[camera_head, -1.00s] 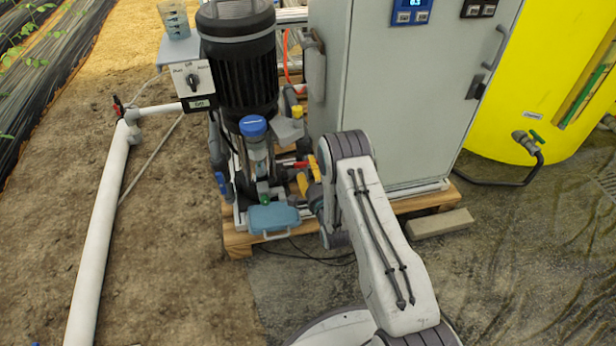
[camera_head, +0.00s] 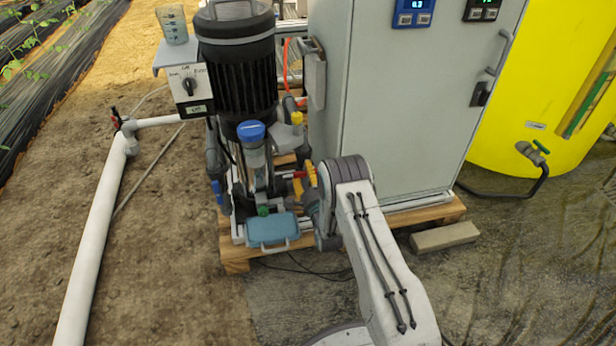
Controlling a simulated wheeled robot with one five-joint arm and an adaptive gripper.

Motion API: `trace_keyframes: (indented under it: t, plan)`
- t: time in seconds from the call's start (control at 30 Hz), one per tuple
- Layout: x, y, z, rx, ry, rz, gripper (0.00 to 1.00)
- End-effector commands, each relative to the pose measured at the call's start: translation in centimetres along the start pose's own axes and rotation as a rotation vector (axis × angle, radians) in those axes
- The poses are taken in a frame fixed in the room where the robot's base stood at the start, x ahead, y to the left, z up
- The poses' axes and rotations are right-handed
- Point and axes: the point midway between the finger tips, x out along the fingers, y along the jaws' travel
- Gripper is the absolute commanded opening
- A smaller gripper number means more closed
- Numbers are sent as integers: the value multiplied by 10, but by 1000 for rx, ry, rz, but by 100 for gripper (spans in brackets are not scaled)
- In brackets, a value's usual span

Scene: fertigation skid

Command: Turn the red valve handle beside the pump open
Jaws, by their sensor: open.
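The black pump (camera_head: 236,75) stands upright on the skid at centre left. A small red valve handle (camera_head: 293,174) shows low to the right of the pump, partly hidden among the fittings. My gripper (camera_head: 304,180) has two yellow fingertips, apart from each other, close by the right end of the red handle. I cannot tell whether they touch it. My white arm reaches up from the lower right, and its wrist hides part of the space behind.
A grey cabinet (camera_head: 415,110) stands close to the right of my gripper. A blue case (camera_head: 272,230) lies just in front of the pump. A white pipe (camera_head: 98,220) with another red handle (camera_head: 115,118) runs at left. A loose block (camera_head: 444,237) lies at right.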

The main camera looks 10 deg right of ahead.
Motion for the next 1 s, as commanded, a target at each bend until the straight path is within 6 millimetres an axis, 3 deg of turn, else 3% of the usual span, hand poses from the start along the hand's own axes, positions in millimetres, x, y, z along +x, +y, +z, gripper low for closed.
trace_keyframes:
  t: [0.33, 0.9, 1.0]
  plan:
    - [2, -1, 0, 0, 0, -1, 56]
    - [2, 0, 0, 0, 0, 1, 5]
    - [2, 0, 0, 0, 0, 1, 0]
